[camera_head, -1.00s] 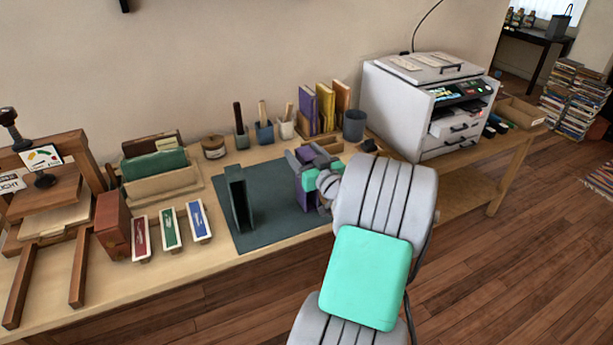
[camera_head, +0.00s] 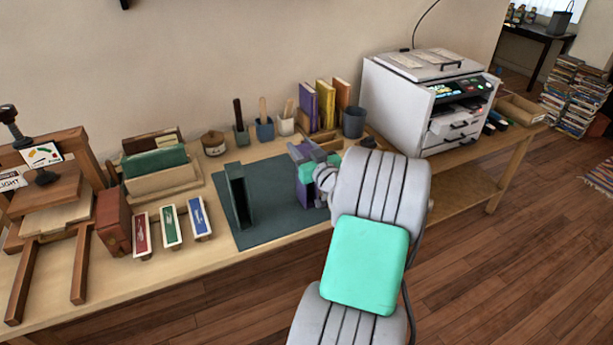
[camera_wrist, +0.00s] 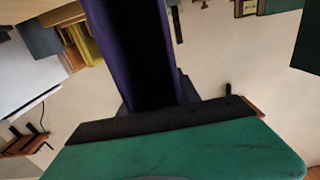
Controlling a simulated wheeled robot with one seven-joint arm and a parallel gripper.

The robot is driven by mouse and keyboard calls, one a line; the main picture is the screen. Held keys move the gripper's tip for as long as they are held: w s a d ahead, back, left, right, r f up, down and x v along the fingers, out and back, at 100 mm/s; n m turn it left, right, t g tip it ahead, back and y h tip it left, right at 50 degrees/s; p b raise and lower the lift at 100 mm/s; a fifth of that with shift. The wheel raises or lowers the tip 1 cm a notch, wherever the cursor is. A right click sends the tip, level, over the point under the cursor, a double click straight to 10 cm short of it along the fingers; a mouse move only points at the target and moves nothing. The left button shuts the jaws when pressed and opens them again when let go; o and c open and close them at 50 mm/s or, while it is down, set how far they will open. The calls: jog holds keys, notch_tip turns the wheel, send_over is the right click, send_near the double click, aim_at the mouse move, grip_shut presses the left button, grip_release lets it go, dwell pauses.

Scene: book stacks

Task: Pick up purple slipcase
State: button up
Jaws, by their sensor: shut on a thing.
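The purple slipcase (camera_head: 304,192) is upright at the right side of the dark mat (camera_head: 275,182), partly hidden by my gripper and arm. My gripper (camera_head: 309,156) is shut on its upper part. In the wrist view, the slipcase (camera_wrist: 133,45) extends from the gripper to the top edge, with its dark hollow inside facing the camera. I cannot tell whether its base touches the mat.
A dark green slipcase (camera_head: 238,196) stands on the mat to the left. Behind are pen cups (camera_head: 264,130), a rack with upright books (camera_head: 325,106) and a grey cup (camera_head: 353,122). A printer (camera_head: 420,105) stands to the right. The mat's middle is clear.

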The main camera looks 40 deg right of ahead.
grip_shut()
jog(key=shift+r, duration=0.1)
